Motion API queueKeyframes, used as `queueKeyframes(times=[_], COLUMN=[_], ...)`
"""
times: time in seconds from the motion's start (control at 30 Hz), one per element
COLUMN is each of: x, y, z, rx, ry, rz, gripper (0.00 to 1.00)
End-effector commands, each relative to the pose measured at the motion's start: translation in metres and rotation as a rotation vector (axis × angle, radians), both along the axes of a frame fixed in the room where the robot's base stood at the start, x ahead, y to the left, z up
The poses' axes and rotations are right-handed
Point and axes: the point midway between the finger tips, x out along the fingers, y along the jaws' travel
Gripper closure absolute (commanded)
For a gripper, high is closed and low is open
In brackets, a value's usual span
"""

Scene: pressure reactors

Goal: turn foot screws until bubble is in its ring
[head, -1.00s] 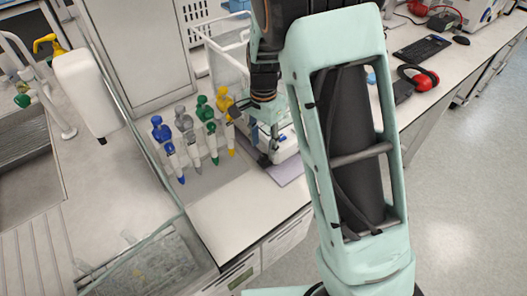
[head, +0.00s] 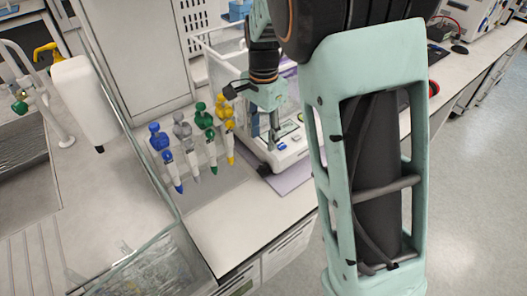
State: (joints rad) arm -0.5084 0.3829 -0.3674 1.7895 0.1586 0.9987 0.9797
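The white balance (head: 290,157) stands on the bench with its small display facing the front. A clear draft shield (head: 228,62) rises at its back left. My gripper (head: 265,133) points down over the balance's front left part, and it hides some of the body. The fingers are small here, and I cannot tell how far apart they are or whether they touch anything. The foot screws, the bubble and its ring cannot be made out in this view.
A purple mat (head: 291,181) lies under the balance. Several pipettes with blue, grey, green and yellow parts stand in a row to the left, close to my gripper; the yellow one (head: 227,130) is nearest. The bench front (head: 225,225) is clear. A glass-walled basin (head: 150,265) is at lower left.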

Motion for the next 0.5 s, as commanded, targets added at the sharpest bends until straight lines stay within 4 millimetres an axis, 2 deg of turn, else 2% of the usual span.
queueKeyframes(times=[0.03, 0.17, 0.27, 0.5], x=[0.000, 0.000, 0.000, -0.001], y=[0.001, 0.000, 0.000, -0.001], z=[-0.008, -0.011, -0.020, -0.066], rx=[0.001, 0.002, 0.000, -0.002], ry=[-0.001, 0.001, 0.003, 0.005], rz=[-0.030, -0.077, -0.078, -0.077], gripper=[0.60, 0.60, 0.60, 0.60])
